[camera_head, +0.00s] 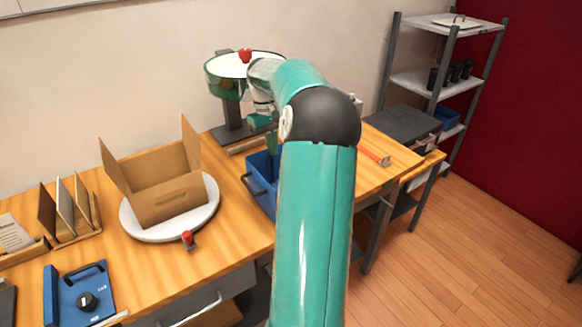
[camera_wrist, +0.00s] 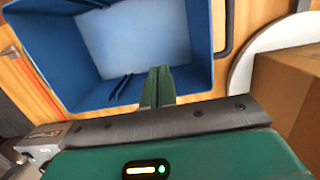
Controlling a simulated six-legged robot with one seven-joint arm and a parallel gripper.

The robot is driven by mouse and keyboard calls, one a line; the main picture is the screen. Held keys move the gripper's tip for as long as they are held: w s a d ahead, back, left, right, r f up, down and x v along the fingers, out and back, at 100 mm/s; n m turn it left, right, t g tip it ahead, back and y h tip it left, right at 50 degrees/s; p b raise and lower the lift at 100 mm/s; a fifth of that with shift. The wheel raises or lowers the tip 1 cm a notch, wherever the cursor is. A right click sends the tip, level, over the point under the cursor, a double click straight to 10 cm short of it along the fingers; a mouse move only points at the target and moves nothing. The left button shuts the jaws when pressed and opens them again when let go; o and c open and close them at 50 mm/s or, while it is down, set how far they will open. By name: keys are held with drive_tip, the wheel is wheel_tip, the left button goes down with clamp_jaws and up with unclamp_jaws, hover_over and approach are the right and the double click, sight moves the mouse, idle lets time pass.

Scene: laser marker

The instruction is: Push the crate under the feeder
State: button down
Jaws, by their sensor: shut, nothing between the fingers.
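The blue crate (camera_head: 262,183) stands on the wooden table, partly hidden behind my teal arm. In the wrist view the crate (camera_wrist: 50,55) is open-topped and looks empty. The feeder (camera_head: 226,82) is a round green bowl with a white top and a red knob, on a dark stand behind the crate. My gripper (camera_wrist: 158,88) is shut with nothing between its fingers. The fingertips overlap the crate's near wall in the wrist view; I cannot tell whether they touch it.
An open cardboard box (camera_head: 165,190) sits on a white round turntable (camera_head: 150,233) left of the crate. A red-topped knob (camera_head: 188,239) stands at its front. A blue device (camera_head: 85,295) lies at front left. An orange-red tool (camera_head: 375,156) lies on the right. A grey shelf (camera_head: 420,82) stands behind.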

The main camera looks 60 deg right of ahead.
drive_tip(key=s+a, duration=0.1)
drive_tip(key=s, duration=0.2)
drive_tip(key=s+a+f, duration=0.1)
drive_tip(key=s+a, duration=0.1)
drive_tip(key=s, duration=0.2)
drive_tip(key=s+a, duration=0.2)
drive_tip(key=s, duration=0.2)
drive_tip(key=shift+a+f, duration=0.1)
drive_tip(key=shift+f, duration=0.05)
drive_tip(key=shift+s+a+f, duration=0.1)
drive_tip(key=shift+a+f, duration=0.05)
drive_tip(key=shift+f, duration=0.1)
drive_tip(key=w+d, duration=0.3)
drive_tip(key=w, duration=0.3)
drive_tip(key=w+d, duration=0.3)
drive_tip(key=w, duration=0.4)
drive_tip(key=shift+d+f, duration=0.2)
drive_tip(key=shift+d, duration=0.1)
